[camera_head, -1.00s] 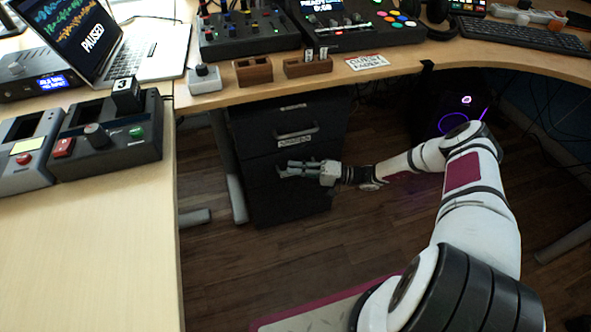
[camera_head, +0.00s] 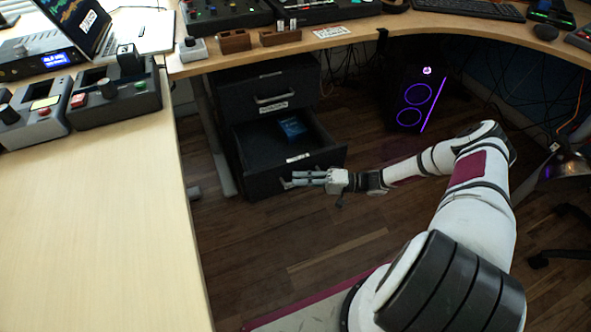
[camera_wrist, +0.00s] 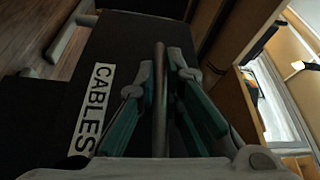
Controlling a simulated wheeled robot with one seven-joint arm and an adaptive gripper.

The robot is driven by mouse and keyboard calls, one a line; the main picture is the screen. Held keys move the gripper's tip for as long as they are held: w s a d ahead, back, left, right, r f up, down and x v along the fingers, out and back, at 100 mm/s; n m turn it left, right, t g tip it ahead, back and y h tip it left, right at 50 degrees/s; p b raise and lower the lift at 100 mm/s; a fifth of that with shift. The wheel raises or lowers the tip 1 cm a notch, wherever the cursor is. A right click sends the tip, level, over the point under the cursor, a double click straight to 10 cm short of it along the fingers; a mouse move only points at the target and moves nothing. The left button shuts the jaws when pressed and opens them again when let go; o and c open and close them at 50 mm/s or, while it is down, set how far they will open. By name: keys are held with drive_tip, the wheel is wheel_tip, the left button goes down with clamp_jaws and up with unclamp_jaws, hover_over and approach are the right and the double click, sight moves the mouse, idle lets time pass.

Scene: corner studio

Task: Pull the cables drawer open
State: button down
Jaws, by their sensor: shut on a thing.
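The cables drawer (camera_head: 262,150) is the lower drawer of a black pedestal under the desk. It stands pulled out, and a blue item (camera_head: 291,127) lies inside it. My gripper (camera_head: 300,179) is at the drawer's front. In the wrist view, my gripper's fingers (camera_wrist: 162,110) are closed around the metal bar handle (camera_wrist: 160,75). The white label (camera_wrist: 95,110) beside the handle reads CABLES. In the head view, the fingers hide much of the handle.
A shut upper drawer (camera_head: 270,92) with its own handle sits above. A computer tower (camera_head: 412,95) with purple lights stands to the right under the desk (camera_head: 100,215). Wooden floor (camera_head: 240,235) is bare in front of the drawer.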

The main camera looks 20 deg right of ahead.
drive_tip(key=s+p, duration=0.2)
drive_tip(key=s, duration=0.7)
drive_tip(key=shift+s+p, duration=0.35)
drive_tip(key=c, duration=1.7)
unclamp_jaws()
drive_tip(key=v, duration=1.2)
